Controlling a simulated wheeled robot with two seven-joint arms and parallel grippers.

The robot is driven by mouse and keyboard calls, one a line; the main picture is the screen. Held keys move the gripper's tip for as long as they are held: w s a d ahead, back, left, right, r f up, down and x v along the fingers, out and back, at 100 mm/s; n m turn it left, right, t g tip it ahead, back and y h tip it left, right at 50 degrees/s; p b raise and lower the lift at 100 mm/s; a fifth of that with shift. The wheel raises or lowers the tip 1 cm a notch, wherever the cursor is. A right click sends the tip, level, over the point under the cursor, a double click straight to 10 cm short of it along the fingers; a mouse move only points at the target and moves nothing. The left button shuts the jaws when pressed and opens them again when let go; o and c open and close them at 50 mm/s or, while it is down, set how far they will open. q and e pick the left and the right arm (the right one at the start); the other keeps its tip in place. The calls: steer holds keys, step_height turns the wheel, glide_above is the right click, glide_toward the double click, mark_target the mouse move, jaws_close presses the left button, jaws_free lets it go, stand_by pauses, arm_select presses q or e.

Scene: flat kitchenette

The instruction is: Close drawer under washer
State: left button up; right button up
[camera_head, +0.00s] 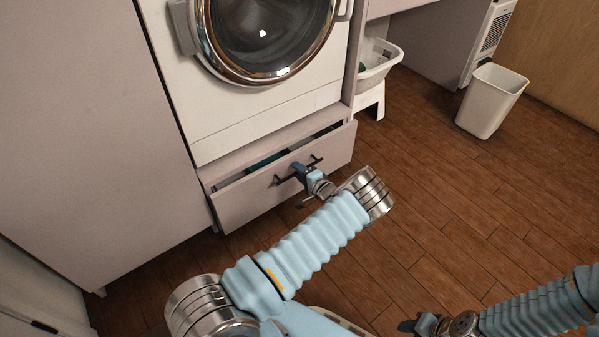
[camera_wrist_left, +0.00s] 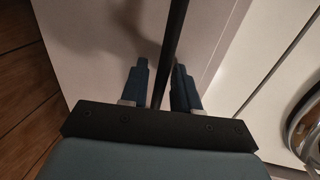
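The drawer (camera_head: 240,203) under the washer (camera_head: 262,110) is partly open, with its pale front standing out from the cabinet and a dark gap along its top. A dark bar handle (camera_head: 284,178) is on its front. My left gripper (camera_head: 301,171) is at this handle. In the left wrist view, the fingers of my left gripper (camera_wrist_left: 160,82) stand apart with the dark handle bar (camera_wrist_left: 174,40) passing between them. A gap shows between the bar and the left finger; contact with the right finger is unclear. My right gripper (camera_head: 412,326) is low in the head view, away from the drawer.
A teal item (camera_head: 262,163) shows inside the drawer. A white laundry basket (camera_head: 378,66) on a white stool (camera_head: 371,99) stands right of the washer. A white bin (camera_head: 490,101) stands farther right. The wooden floor (camera_head: 440,190) between is clear.

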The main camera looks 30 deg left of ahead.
arm_select(q)
jaws_close()
steer(key=b+x, duration=0.1)
steer(key=x, duration=0.1)
steer(key=r+b+x, duration=0.1)
steer(key=x, duration=0.1)
steer(key=shift+w+a, duration=0.1)
steer(key=shift+a, duration=0.15)
jaws_free()
steer(key=p+v, duration=0.1)
steer(key=v, duration=1.2)
steer(key=shift+d+p, duration=0.35)
steer(key=shift+p, duration=0.05)
